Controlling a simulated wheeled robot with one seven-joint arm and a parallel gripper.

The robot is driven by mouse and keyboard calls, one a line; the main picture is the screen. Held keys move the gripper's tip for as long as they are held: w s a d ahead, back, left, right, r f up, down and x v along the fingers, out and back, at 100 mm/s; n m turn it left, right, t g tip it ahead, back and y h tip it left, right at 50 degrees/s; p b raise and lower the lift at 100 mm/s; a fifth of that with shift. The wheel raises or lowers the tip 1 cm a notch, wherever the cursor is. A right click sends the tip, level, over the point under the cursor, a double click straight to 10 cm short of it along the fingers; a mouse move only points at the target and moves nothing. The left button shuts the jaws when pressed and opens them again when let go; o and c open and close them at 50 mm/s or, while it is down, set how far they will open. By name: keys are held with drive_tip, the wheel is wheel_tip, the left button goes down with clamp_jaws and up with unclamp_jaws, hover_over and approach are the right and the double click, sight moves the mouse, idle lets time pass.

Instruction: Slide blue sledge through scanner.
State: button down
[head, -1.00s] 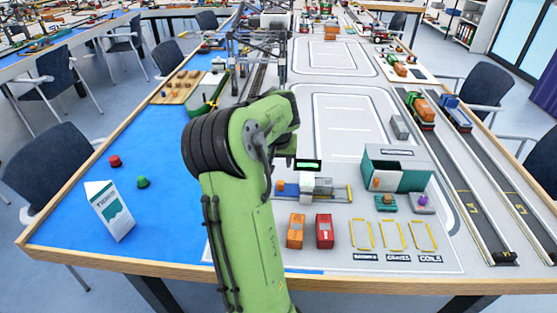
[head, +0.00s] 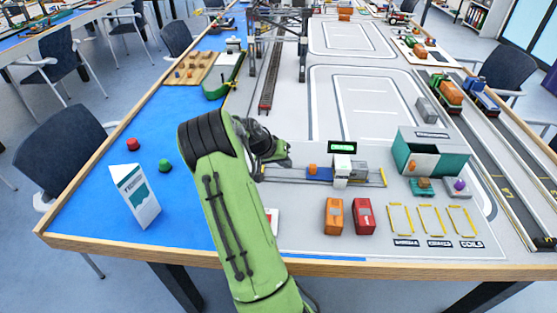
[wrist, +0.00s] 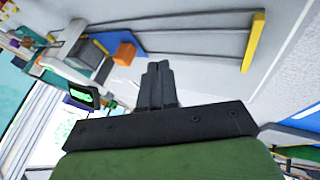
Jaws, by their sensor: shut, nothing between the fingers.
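The blue sledge (head: 320,174) sits on its rails on the left side of the scanner (head: 342,170), close against it. An orange block (head: 312,169) rides on the sledge. The scanner is a small white and grey housing with a green-lit display (head: 342,147). In the wrist view, the orange block (wrist: 125,53) and sledge (wrist: 106,42) lie left of my gripper (wrist: 155,68). My gripper's dark fingers are together and empty, over the rail area on the side away from the scanner. In the head view my arm hides the rails' left end and the fingers are unclear.
A yellow end stop (head: 383,177) closes the rails' right end; another (wrist: 252,42) shows in the wrist view. A teal-walled warehouse (head: 432,150) stands right.

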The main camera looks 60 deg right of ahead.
sight(324, 172)
drive_tip(key=shift+x, duration=1.25)
drive_tip(key=s, duration=0.1)
drive_tip(key=s+d, duration=0.1)
drive_tip(key=s+b, duration=0.1)
drive_tip(key=shift+s+d+r, duration=0.15)
drive_tip(key=shift+s+d, duration=0.05)
drive_tip(key=shift+d, duration=0.05)
drive_tip(key=shift+s+d, duration=0.1)
drive_tip(key=shift+s, duration=0.1)
drive_tip(key=shift+s+d+b, duration=0.1)
drive_tip(key=shift+s+d, duration=0.25)
drive_tip(key=shift+s, duration=0.35)
drive_tip(key=shift+s+d+b, duration=0.15)
drive_tip(key=shift+s+d, duration=0.2)
drive_tip(key=shift+s, duration=0.35)
drive_tip(key=shift+s+d+b, duration=0.1)
drive_tip(key=shift+s+d, duration=0.25)
drive_tip(key=shift+s, duration=0.4)
